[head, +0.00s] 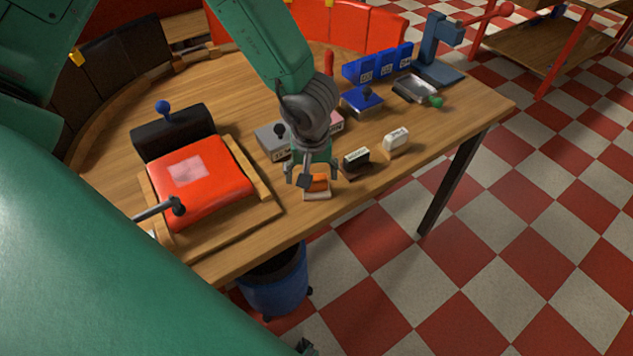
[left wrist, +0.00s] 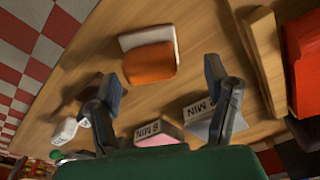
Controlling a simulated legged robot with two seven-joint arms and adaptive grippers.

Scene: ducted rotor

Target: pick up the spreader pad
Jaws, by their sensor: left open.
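An orange pad on a white base (head: 317,194), which I take for the spreader pad, lies near the table's front edge. In the left wrist view the orange pad (left wrist: 150,62) lies ahead of my fingers, its white part (left wrist: 146,36) on the far side. My left gripper (head: 311,178) hangs just above it, pointing down with fingers spread. In the left wrist view my left gripper (left wrist: 163,80) is open and empty. I cannot tell whether any fingertip touches the pad. My right gripper is not seen.
A dark block (head: 355,162) and a white block (head: 396,140) lie right of the pad. Grey (head: 272,141) and pink (head: 336,122) blocks sit behind it. A press with a red top (head: 218,188) stands left. A blue bin (head: 275,288) is below the table edge.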

